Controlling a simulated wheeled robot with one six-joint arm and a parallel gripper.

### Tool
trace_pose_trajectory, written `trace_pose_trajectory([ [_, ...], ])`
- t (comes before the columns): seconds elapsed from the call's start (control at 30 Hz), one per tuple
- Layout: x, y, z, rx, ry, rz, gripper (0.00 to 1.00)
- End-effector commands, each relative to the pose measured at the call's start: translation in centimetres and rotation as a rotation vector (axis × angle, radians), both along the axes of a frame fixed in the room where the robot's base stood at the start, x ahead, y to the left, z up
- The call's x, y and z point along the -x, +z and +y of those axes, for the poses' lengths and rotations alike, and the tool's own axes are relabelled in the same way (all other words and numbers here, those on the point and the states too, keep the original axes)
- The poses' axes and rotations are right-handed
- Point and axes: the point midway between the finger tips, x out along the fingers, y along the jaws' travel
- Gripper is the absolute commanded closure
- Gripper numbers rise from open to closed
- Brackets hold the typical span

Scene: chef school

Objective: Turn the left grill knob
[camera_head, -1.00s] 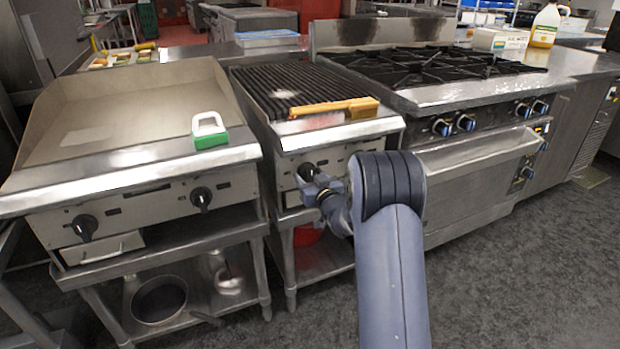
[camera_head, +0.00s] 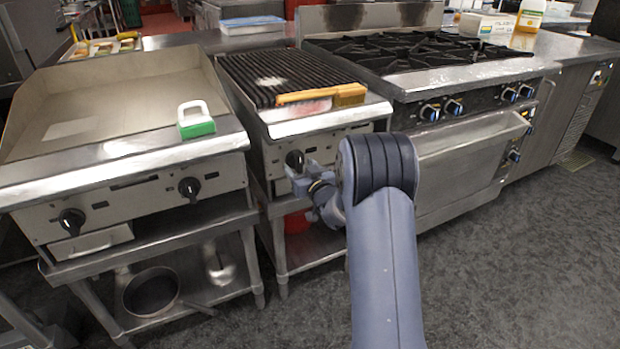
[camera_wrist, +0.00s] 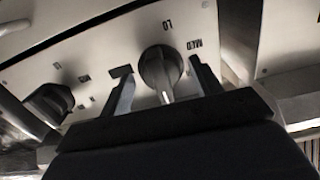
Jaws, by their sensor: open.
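The left grill knob (camera_head: 295,159) is black and round, on the steel front panel of the grill (camera_head: 280,80). My gripper (camera_head: 292,174) is in front of it. In the wrist view the knob (camera_wrist: 158,70) sits between the two open fingers (camera_wrist: 160,76), with gaps visible on both sides. Its white pointer mark is toward the gripper's palm. The panel marks "LO" and "MED" appear upside down beside it. A second black knob (camera_wrist: 48,103) is at the left of the wrist view.
A wooden-handled brush (camera_head: 325,94) lies on the grill's front. A stove (camera_head: 430,70) with blue-ringed knobs stands right. The floor in front is clear.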

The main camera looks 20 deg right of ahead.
Motion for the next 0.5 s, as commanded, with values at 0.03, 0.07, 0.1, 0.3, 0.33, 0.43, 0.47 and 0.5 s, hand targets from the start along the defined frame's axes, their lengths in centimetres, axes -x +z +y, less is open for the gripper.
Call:
trace_pose_trajectory([
  [0.03,0.9,0.1,-0.2,0.0,-0.002,0.001,0.39],
  [0.07,1.4,0.1,-0.3,0.0,-0.002,0.001,0.39],
  [0.1,2.2,0.1,-0.5,0.0,-0.003,0.001,0.39],
  [0.3,5.7,0.1,-1.0,0.0,-0.002,0.001,0.39],
  [0.33,6.2,0.1,-1.0,0.0,-0.002,0.002,0.39],
  [0.43,7.5,0.1,-1.2,0.0,-0.002,0.001,0.39],
  [0.47,7.8,0.1,-1.3,0.0,-0.002,0.001,0.39],
  [0.5,8.1,0.0,-1.3,-0.001,-0.002,0.0,0.39],
])
